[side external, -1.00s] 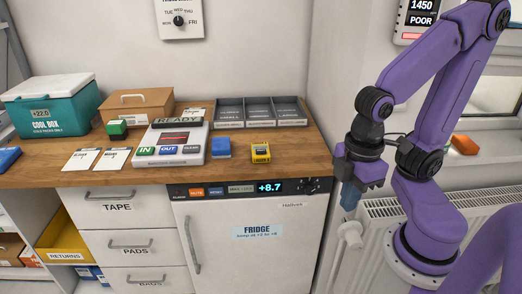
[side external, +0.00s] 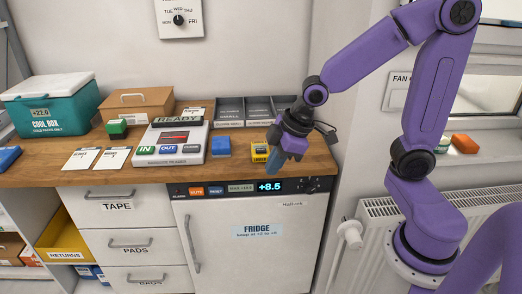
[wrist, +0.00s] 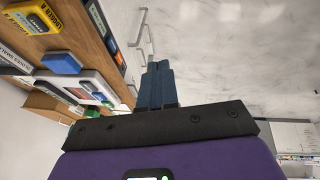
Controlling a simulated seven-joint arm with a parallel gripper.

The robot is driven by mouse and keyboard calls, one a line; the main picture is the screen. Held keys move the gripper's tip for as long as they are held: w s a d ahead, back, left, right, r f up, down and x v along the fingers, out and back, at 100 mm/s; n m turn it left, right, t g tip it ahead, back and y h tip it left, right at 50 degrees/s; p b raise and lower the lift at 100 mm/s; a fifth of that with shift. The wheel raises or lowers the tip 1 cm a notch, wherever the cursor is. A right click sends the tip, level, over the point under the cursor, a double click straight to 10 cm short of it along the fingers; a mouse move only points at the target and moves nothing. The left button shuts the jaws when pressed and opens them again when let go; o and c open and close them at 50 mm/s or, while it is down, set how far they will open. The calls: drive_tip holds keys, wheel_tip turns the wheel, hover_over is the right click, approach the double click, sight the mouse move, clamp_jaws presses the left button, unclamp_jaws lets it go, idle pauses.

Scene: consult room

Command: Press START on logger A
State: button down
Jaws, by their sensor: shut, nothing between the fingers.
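Logger A is a small yellow device (side external: 259,152) on the wooden counter near its front edge, partly hidden by my gripper in the side view. It also shows at the upper left of the wrist view (wrist: 38,17), with "LOGGER A" lettering on it. Its START button cannot be made out. My gripper (side external: 272,167) is shut and empty, its blue fingers pointing down just right of and in front of the logger, around the counter's front edge. In the wrist view the shut fingers (wrist: 157,85) are apart from the logger. I cannot tell any contact in the side view.
A blue block (side external: 220,147) stands left of the logger, then a reader with IN and OUT buttons (side external: 172,142). Grey trays (side external: 229,110) stand behind. The fridge (side external: 245,240) is below the counter, its display reading +8.5. A radiator (side external: 380,225) is at right.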

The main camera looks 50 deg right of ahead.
drive_tip(key=w+d+m+t, duration=0.1)
drive_tip(key=w+d+t, duration=0.2)
drive_tip(key=w+d, duration=0.6)
drive_tip(key=m+t+h, duration=0.1)
drive_tip(key=t+h, duration=0.1)
hover_over(263, 151)
drive_tip(key=shift+w+d+r, duration=0.1)
drive_tip(key=shift+r, duration=0.15)
drive_tip(key=shift+f, duration=0.15)
drive_tip(key=shift+f, duration=4.25)
drive_tip(key=shift+f, duration=0.1)
drive_tip(key=shift+f, duration=0.35)
